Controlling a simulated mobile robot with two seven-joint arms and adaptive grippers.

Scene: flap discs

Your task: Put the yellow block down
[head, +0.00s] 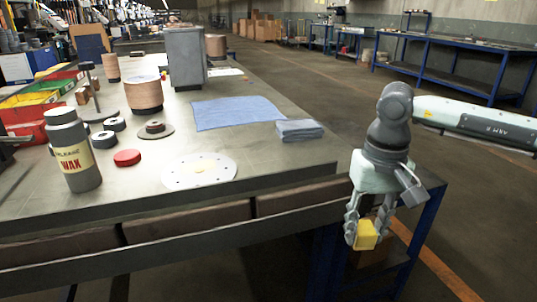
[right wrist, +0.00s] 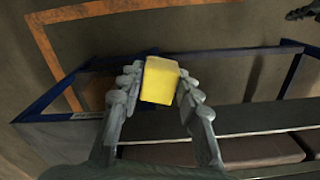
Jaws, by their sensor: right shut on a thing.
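The yellow block (head: 366,234) is between the fingers of my right gripper (head: 362,238), which is shut on it. In the head view the gripper hangs fingers down at the near right corner of the workbench (head: 290,178), past its edge. In the right wrist view the yellow block (right wrist: 160,80) sits between both fingertips of the right gripper (right wrist: 160,88), with the bench's blue frame and the floor beyond it.
A folded blue cloth (head: 299,130), a spread blue cloth (head: 237,112), a white perforated disc (head: 200,171), a red disc (head: 127,157) and a wax bottle (head: 72,150) are on the bench. Bare bench top shows right of the white disc.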

